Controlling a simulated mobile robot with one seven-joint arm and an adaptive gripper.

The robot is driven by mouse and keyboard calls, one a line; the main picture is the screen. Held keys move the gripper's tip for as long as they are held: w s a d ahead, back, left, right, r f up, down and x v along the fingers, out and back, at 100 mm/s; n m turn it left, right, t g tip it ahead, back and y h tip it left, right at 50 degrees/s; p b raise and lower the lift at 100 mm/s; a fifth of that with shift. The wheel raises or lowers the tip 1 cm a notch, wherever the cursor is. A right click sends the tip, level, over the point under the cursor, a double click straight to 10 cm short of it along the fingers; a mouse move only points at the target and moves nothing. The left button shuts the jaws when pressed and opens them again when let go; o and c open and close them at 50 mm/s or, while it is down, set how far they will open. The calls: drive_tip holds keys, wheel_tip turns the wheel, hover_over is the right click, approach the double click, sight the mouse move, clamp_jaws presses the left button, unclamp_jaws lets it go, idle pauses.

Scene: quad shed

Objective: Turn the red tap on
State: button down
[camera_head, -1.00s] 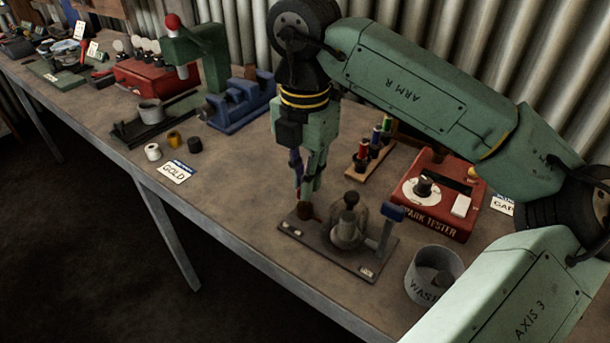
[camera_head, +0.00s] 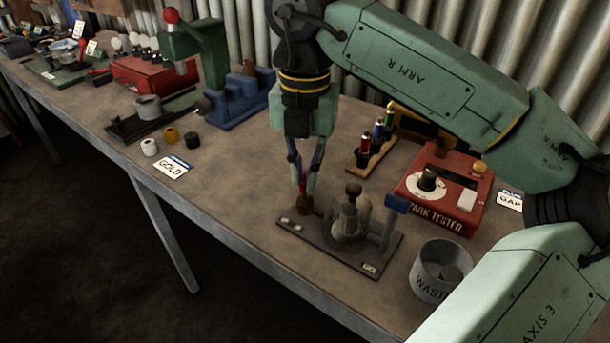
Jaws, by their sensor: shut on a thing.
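A grey fuel-tap-like fitting (camera_head: 350,218) stands on a dark base plate (camera_head: 325,249) near the bench's front edge. A blue handle (camera_head: 397,204) tops a post on its right side. On its left side is a small brown, reddish knob (camera_head: 305,208), which I take to be the red tap. My gripper (camera_head: 304,194) points down over it, fingertips closed at the knob. The fingers hide part of the knob, so I cannot tell the tap's exact angle. The plate carries small pale labels, one at its front right corner.
A grey waste tin (camera_head: 429,281) is at right. A blue vice-like block (camera_head: 240,103) and several small pots lie left. Bench (camera_head: 235,175) between them is clear.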

drive_tip(key=n+b, duration=0.1)
drive_tip(key=n, duration=0.5)
drive_tip(key=shift+n+b, duration=0.3)
drive_tip(key=shift+b, duration=0.1)
drive_tip(key=n, duration=0.3)
drive_tip(key=shift+n+b, duration=0.35)
drive_tip(key=shift+n, duration=1.55)
drive_tip(key=c, duration=1.7)
unclamp_jaws()
drive_tip(key=shift+r, duration=0.15)
wheel_tip(320, 180, up, 7)
drive_tip(key=shift+r, duration=0.15)
